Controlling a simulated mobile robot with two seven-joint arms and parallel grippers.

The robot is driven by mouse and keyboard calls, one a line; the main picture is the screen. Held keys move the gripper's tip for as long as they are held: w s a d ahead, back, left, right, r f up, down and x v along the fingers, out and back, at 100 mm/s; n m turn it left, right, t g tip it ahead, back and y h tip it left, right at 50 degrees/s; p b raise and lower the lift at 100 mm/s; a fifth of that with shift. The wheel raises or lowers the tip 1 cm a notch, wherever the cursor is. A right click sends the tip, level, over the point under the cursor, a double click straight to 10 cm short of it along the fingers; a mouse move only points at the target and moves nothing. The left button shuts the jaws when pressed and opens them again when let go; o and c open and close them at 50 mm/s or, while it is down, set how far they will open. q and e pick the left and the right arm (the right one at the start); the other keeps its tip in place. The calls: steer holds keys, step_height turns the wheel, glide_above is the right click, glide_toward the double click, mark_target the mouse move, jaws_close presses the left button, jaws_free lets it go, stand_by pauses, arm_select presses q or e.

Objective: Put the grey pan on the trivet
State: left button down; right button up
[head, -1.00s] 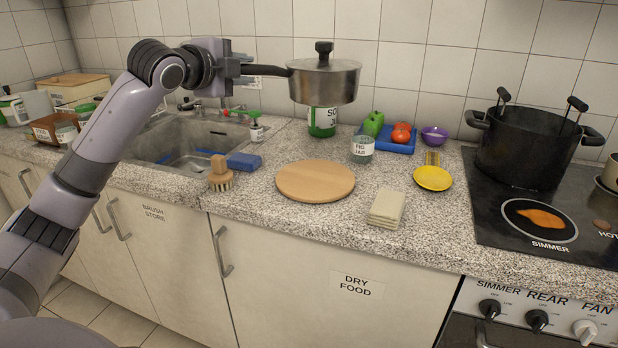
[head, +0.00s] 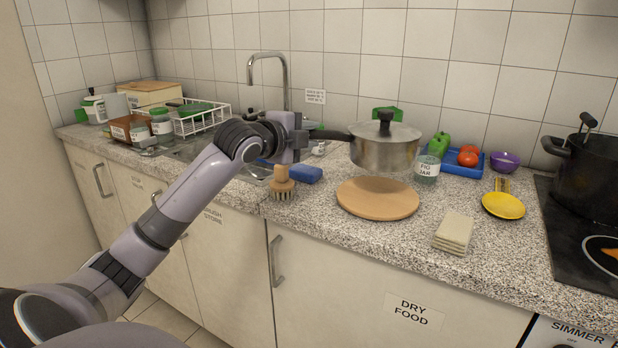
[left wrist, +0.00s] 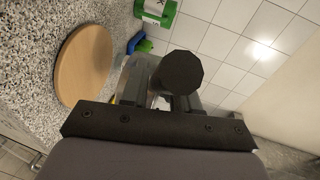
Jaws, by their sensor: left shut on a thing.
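The grey pan (head: 384,152) with a lid and dark knob is held level in the air. My left gripper (head: 301,139) is shut on its dark handle (head: 333,135). The round wooden trivet (head: 377,200) lies bare on the counter. In the head view the pan's underside appears just above the trivet's far part; the exact height is hard to tell. The trivet also shows in the left wrist view (left wrist: 84,66), with a dark round piece in front of my gripper. My right gripper is not in view.
A fig jar (head: 427,169) stands close right of the pan, before a blue tray (head: 468,163) with vegetables. Folded cloths (head: 453,232) lie front right of the trivet. A brush (head: 282,183) and blue sponge (head: 304,174) are to its left. A black pot (head: 583,172) stands far right.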

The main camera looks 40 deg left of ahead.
arm_select(q)
steer(key=shift+f+b, duration=0.45)
steer(key=shift+f, duration=3.65)
steer(key=c, duration=1.2)
jaws_free()
steer(key=shift+f, duration=0.35)
steer(key=o, duration=0.4)
steer(key=shift+c, duration=0.2)
